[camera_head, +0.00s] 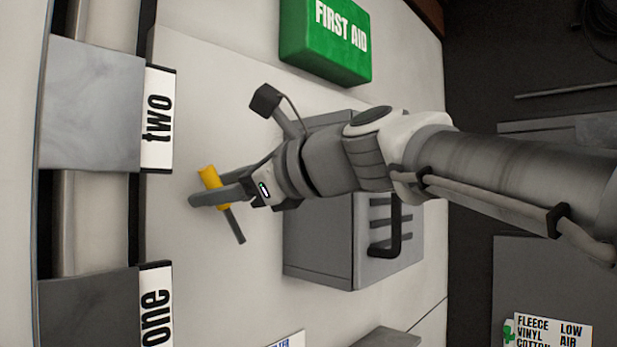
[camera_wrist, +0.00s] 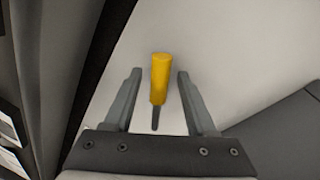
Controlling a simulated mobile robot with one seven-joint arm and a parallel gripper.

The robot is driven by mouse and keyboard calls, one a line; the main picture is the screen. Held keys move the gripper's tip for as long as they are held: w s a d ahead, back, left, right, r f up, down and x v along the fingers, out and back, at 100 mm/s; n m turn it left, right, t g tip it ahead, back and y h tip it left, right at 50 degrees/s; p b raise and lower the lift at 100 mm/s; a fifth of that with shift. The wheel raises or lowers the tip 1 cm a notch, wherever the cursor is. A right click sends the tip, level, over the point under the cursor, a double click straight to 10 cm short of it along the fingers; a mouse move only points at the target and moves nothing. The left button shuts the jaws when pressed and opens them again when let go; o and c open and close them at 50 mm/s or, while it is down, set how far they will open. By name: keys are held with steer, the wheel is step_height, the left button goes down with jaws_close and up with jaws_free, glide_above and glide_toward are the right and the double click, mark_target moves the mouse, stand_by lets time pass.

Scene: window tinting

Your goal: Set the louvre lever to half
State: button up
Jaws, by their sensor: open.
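The lever has a yellow grip (camera_head: 209,175) on a thin dark rod (camera_head: 236,226) and shows left of centre in the head view. In the wrist view the yellow grip (camera_wrist: 160,74) stands between the two fingers, with a visible gap on each side. My gripper (camera_head: 200,193) is open around the lever; in the wrist view my gripper (camera_wrist: 157,90) holds nothing. In the head view a finger overlaps the lower part of the yellow grip. No marks for lever positions can be made out, and the lever's pivot is not clear.
A grey box with a black handle (camera_head: 396,225) is behind and below my arm. A green first aid box (camera_head: 326,38) is at the top. Labels "two" (camera_head: 158,118) and "one" (camera_head: 156,305) are at the left beside grey blocks. Pale surface around the lever is clear.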

steer(key=b+v, duration=0.2)
steer(key=v, duration=1.4)
steer(key=shift+d, duration=0.2)
steer(key=shift+f, duration=0.1)
steer(key=d+f+n+h, duration=0.3)
steer(key=f+n+h, duration=0.1)
steer(key=f, duration=0.8)
steer(key=d+f+n+h, duration=0.3)
steer(key=f+n+h, duration=0.15)
steer(key=f, duration=0.85)
steer(key=s+d+f+n+g+h, duration=0.1)
steer(key=s+d+f+n+h, duration=0.1)
steer(key=f, duration=0.7)
steer(key=s+d+f+n+g+h+b, duration=0.1)
steer(key=s+d+f+n+h, duration=0.2)
steer(key=f, duration=0.6)
steer(key=s+d+n, duration=0.2)
steer(key=d+n, duration=0.1)
steer(key=n, duration=0.1)
steer(key=shift+d+f+n+g, duration=0.25)
steer(key=shift+f+n+g, duration=0.05)
steer(key=shift+n+g, duration=0.1)
steer(key=shift+s, duration=0.15)
